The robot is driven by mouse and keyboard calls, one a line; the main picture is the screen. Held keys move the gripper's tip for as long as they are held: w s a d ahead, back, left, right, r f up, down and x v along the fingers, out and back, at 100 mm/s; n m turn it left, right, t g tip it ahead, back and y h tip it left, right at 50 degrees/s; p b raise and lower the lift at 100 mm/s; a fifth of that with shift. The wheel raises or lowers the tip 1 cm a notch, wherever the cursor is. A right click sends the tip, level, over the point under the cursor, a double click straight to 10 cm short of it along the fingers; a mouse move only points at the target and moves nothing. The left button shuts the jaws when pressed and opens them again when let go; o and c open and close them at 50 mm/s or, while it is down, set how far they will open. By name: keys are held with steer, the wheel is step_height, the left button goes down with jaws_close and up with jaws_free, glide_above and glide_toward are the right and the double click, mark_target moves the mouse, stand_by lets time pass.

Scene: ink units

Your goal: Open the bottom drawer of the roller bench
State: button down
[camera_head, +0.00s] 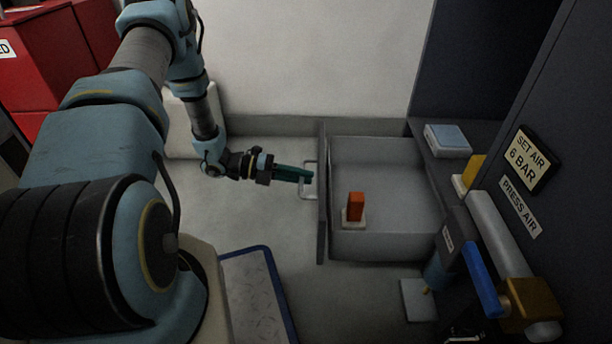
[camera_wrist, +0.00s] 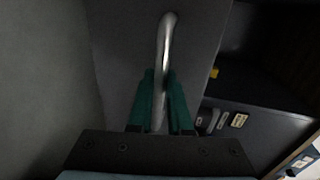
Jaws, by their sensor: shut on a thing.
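The bottom drawer (camera_head: 385,243) is grey and stands pulled out to the left from the dark bench. Its front panel (camera_head: 322,225) faces my arm, and its inside shows from above. A silver bar handle (camera_head: 305,185) is on the front panel; it also shows in the wrist view (camera_wrist: 167,40). My gripper (camera_head: 308,176) has teal fingers, which are shut on the handle. In the wrist view the fingers (camera_wrist: 160,105) lie on both sides of the bar. An orange block (camera_head: 356,205) on a pale base (camera_head: 353,224) is inside the drawer near its front.
The dark bench (camera_head: 500,110) stands at the right with a sign reading SET AIR 6 BAR (camera_head: 532,159). A blue lever (camera_head: 480,275) juts out at lower right. A blue-edged mat (camera_head: 255,295) lies on the floor. Red cabinets (camera_head: 35,65) stand at upper left.

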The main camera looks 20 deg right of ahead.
steer(key=c, duration=0.8)
jaws_free()
steer(key=shift+c, duration=0.2)
steer(key=p+v, duration=0.3)
steer(key=v, duration=0.7)
steer(key=shift+a+p, duration=0.35)
steer(key=shift+w+r, duration=0.15)
steer(key=shift+w, duration=0.1)
